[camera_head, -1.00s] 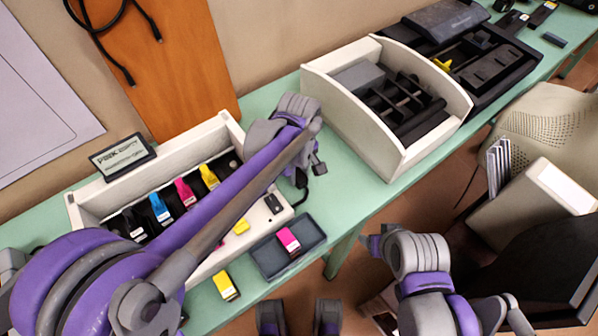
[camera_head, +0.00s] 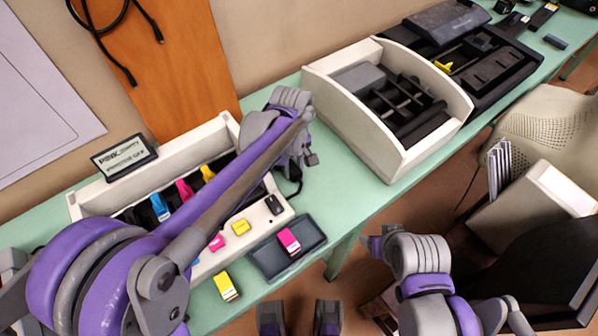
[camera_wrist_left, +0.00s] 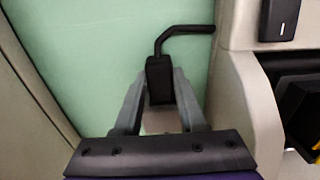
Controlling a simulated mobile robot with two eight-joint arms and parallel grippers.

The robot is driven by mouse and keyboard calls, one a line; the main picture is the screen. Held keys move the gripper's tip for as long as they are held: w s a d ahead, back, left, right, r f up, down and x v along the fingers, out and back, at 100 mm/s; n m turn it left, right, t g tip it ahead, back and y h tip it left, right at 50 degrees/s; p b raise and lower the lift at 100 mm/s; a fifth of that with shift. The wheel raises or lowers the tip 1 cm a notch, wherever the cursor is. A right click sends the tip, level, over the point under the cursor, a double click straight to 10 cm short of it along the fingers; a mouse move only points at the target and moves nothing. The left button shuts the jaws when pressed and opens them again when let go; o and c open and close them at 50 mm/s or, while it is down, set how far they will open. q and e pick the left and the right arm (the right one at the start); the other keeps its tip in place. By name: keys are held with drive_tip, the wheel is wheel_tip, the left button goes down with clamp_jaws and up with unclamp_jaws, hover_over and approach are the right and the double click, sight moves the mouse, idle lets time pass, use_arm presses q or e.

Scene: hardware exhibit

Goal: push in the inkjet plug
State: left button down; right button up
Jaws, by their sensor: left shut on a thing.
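In the left wrist view a black plug (camera_wrist_left: 158,80) stands between the two grey fingers of my left gripper (camera_wrist_left: 159,92), which is shut on it. A bent black cable runs from its top to the right and reaches the printer's side wall. In the head view my left gripper (camera_head: 305,160) is at the right end of the open white inkjet printer (camera_head: 285,218). My left arm covers much of the printer, and the plug is mostly hidden there. No socket is clearly visible. My right gripper (camera_head: 374,242) is at the table's front, its fingers unclear.
A second white machine (camera_head: 388,162) stands to the right, with free green tabletop (camera_head: 335,185) between. A dark tray (camera_head: 272,255) with a magenta cartridge (camera_head: 289,240) and a loose yellow cartridge (camera_head: 225,287) lie in front. A small sign (camera_head: 124,157) stands behind the printer.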

sight(292, 168)
use_arm(q)
drive_tip(key=shift+w+a, duration=0.2)
drive_tip(key=shift+w, duration=0.05)
drive_tip(key=shift+r, duration=0.1)
drive_tip(key=c, duration=0.8)
unclamp_jaws()
drive_tip(key=o, duration=0.3)
wheel_tip(292, 168, up, 11)
drive_tip(key=shift+f+p, duration=0.15)
drive_tip(key=shift+p, duration=0.45)
drive_tip(key=shift+s, duration=0.1)
